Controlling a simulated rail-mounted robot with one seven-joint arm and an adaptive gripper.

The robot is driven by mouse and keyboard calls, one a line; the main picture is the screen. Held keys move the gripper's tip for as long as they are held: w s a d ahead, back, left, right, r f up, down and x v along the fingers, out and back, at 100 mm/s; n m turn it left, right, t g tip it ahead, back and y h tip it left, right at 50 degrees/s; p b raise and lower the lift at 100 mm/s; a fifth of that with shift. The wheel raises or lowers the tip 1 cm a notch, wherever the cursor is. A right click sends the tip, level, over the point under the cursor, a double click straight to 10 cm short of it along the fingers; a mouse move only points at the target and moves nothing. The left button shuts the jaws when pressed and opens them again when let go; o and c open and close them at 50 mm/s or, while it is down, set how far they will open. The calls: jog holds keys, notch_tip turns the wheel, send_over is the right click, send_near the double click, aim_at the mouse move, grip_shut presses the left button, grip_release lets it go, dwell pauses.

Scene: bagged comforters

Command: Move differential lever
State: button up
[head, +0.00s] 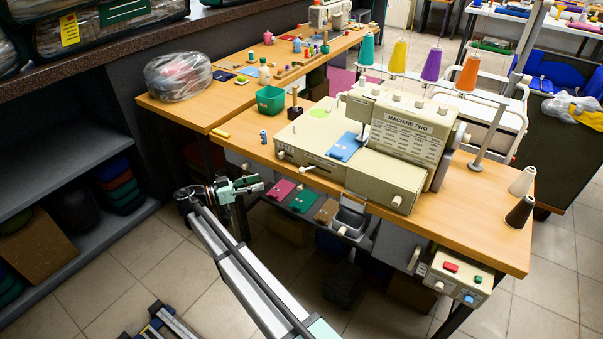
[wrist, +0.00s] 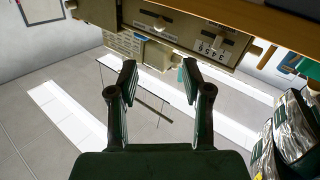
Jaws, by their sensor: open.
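A cream sewing machine (head: 400,165) marked "MACHINE TWO" stands on the wooden table. A small pale lever (head: 308,169) sticks out low on its front, and a round knob (head: 397,201) sits further right. I cannot tell for sure which part is the differential lever. My gripper (head: 260,183) is in front of the table's left part, left of the machine. In the wrist view its two fingers (wrist: 157,80) are apart with nothing between them.
The table edge (head: 480,245) runs along the machine's front. A shelf below holds coloured cloth pieces (head: 303,200) and a grey bin (head: 350,220). A control box (head: 455,277) hangs at the right. A green cup (head: 270,99) and bagged item (head: 178,76) stand behind left. Several thread cones stand behind the machine.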

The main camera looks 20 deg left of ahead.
aim_at(302, 170)
jog(key=p+x, duration=0.2)
jog(key=x, duration=1.5)
jog(key=shift+p, duration=0.4)
jog(key=shift+a, duration=0.1)
jog(key=shift+f, duration=0.1)
grip_shut()
